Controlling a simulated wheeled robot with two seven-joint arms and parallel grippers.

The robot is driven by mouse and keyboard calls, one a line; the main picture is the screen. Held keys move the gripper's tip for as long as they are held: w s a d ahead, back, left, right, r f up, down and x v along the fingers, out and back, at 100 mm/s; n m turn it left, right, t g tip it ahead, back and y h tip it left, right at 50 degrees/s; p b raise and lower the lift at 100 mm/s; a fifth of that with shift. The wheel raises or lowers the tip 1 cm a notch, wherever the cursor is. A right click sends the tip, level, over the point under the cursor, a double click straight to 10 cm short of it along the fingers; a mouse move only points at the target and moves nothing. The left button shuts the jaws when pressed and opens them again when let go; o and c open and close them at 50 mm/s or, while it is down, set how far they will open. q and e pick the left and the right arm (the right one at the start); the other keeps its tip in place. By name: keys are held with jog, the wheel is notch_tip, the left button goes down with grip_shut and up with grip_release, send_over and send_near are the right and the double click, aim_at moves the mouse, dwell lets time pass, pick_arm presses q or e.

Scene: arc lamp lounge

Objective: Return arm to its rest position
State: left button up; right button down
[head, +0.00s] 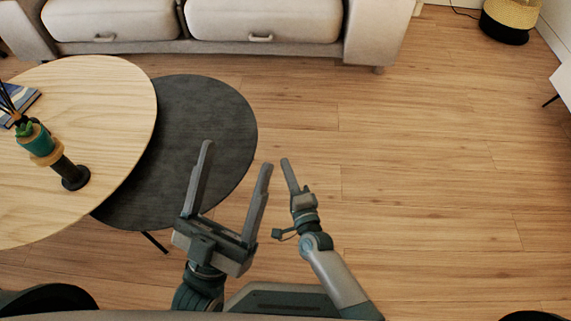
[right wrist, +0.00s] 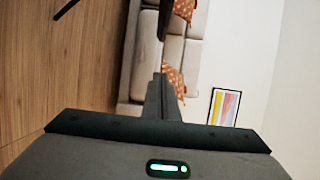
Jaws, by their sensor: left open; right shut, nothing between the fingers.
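My left gripper (head: 236,160) is in the lower middle of the head view, with its two long fingers spread wide and nothing between them. Its fingers reach up over the edge of the dark round table. My right gripper (head: 286,164) is just to the right of it, seen edge-on, above the wooden floor. Its fingers are together and hold nothing. In the right wrist view the closed fingers (right wrist: 161,84) point toward the sofa (right wrist: 186,60), which appears turned sideways.
A light wooden round table (head: 110,95) overlaps the lower dark round table (head: 215,115) on the left. A beige sofa (head: 265,18) lines the back. The floor (head: 430,170) at right is clear.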

pick_arm(q)
jog(key=shift+r, duration=0.15)
